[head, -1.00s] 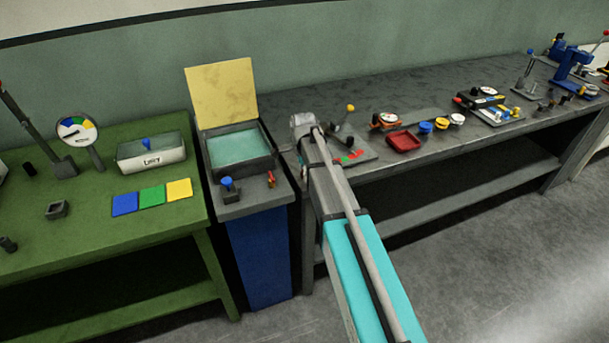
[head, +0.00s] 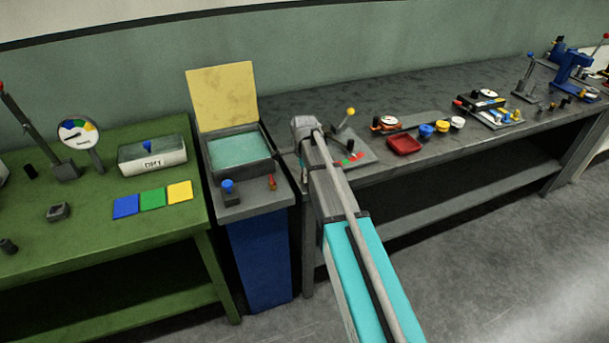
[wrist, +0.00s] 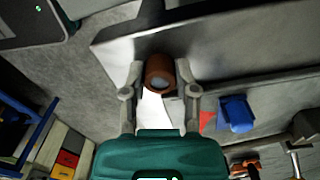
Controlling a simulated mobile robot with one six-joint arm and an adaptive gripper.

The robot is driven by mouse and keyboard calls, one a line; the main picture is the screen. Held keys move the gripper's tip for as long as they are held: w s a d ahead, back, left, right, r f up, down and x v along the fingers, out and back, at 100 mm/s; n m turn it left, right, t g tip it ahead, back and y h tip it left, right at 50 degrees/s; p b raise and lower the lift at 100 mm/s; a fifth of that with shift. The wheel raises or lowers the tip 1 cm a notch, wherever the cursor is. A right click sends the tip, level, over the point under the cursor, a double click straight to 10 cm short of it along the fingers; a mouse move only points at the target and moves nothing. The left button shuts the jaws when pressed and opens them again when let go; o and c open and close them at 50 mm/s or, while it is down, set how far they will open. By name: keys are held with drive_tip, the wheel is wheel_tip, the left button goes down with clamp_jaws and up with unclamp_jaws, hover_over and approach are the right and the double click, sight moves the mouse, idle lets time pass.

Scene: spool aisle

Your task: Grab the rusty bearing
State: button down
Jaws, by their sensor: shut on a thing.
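The rusty bearing (wrist: 159,73) is a brown ring with a pale hole, seen in the wrist view. It sits between the fingertips of my gripper (wrist: 161,80), which is shut on it with one grey finger on each side. In the head view the bearing is hidden, and my arm's wrist covers most of the gripper near the left end of the grey bench (head: 430,95).
A plate with a yellow-knobbed lever (head: 346,120) is beside my wrist on the bench. Right of it are a red tray (head: 404,143) and blue (head: 426,131) and yellow cups. At left stands a wash station with an open yellow lid (head: 222,95).

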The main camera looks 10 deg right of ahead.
drive_tip(key=shift+r+p, duration=1.15)
drive_tip(key=shift+r, duration=0.1)
drive_tip(key=s+r+p, duration=1)
drive_tip(key=s, duration=0.4)
drive_tip(key=shift+r, duration=0.15)
